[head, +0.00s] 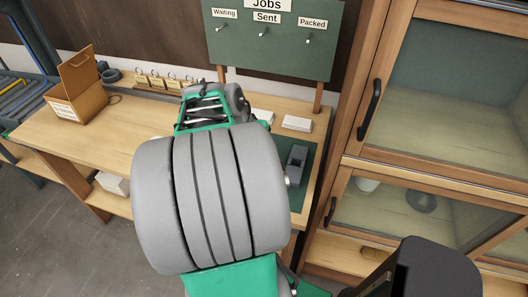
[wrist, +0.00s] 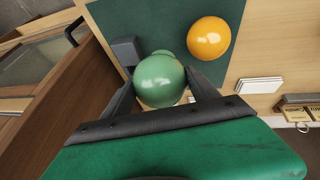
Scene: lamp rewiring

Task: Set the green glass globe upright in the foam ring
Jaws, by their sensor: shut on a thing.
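The green glass globe (wrist: 160,82) is between the two fingers of my gripper (wrist: 163,90) in the wrist view, and the gripper is shut on it. A smaller green rounded part shows at its upper edge, perhaps its neck. Whether the globe touches the mat below, I cannot tell. In the head view my own arm hides the globe and the fingertips. A dark ring (head: 421,201) lies inside the lower glass-fronted cabinet; I cannot tell if it is the foam ring. No foam ring shows clearly in the wrist view.
An orange globe (wrist: 208,38) sits on the dark green mat (wrist: 130,15) close to the green one. A grey block (head: 297,165) stands at the mat's edge.

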